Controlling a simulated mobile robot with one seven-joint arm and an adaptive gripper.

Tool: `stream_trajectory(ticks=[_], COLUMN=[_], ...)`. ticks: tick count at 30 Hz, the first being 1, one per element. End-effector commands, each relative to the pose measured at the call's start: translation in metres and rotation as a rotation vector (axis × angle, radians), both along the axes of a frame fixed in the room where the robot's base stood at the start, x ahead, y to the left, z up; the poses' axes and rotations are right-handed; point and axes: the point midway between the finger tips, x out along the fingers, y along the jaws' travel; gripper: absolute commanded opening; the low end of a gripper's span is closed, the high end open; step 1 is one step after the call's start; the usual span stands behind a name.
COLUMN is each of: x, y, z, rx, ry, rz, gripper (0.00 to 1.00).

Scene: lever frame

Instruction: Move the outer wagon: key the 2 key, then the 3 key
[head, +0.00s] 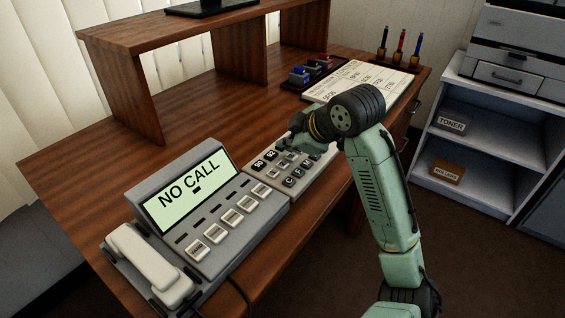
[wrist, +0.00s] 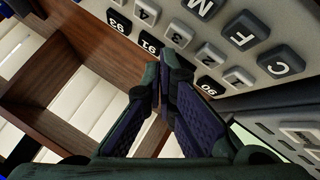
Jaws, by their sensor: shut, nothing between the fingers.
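A grey keypad (head: 315,172) with light and dark keys lies on the desk, right of the phone console. My gripper (head: 288,146) is over its far left part, shut and empty. In the wrist view the fingertips (wrist: 164,72) point at the dark number keys along the keypad's edge; contact cannot be told. No wagon is recognisable in view.
The phone console (head: 235,222) shows "NO CALL" and has a white handset (head: 150,265) at its left. A wooden shelf (head: 178,35) stands behind. Stamps (head: 310,70), a printed sheet (head: 362,82) and pens (head: 400,45) lie beyond the keypad.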

Motion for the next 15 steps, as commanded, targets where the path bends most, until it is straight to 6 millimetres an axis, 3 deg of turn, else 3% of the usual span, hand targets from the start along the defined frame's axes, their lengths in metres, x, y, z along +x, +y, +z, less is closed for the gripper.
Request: stream_trajectory(ticks=[15], x=[0.001], y=[-0.0006], z=[-0.0057], rx=[0.0], ry=[0.0], rz=[0.002], gripper=[0.0])
